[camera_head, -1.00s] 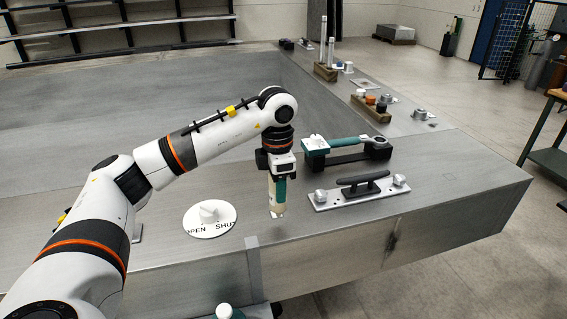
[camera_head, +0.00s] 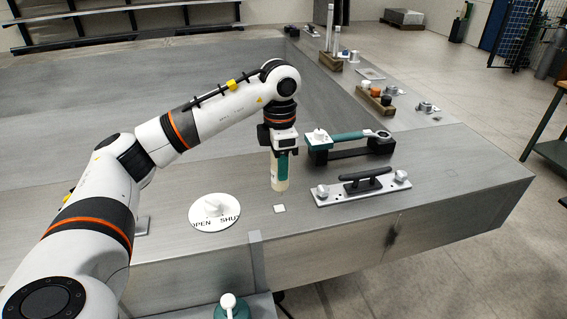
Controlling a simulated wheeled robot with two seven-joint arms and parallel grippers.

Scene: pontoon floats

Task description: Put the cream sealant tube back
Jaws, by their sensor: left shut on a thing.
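The cream sealant tube (camera_head: 279,184) hangs upright in my left gripper (camera_head: 283,165). The gripper points straight down, shut around the tube's upper part. The tube's lower end shows below the fingers; its upper part is mostly hidden by them. A small white square (camera_head: 279,209) lies on the grey metal deck (camera_head: 330,222), just nearer the camera than the tube's lower end. I cannot tell how high the tube's end is above the deck. My right gripper is not in view.
A white OPEN/SHUT dial (camera_head: 214,212) lies left of the tube. A metal cleat plate (camera_head: 361,187) and a teal-handled tool on a black rest (camera_head: 350,153) stand to the right. A teal bottle with a white cap (camera_head: 229,302) is at the lower edge.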

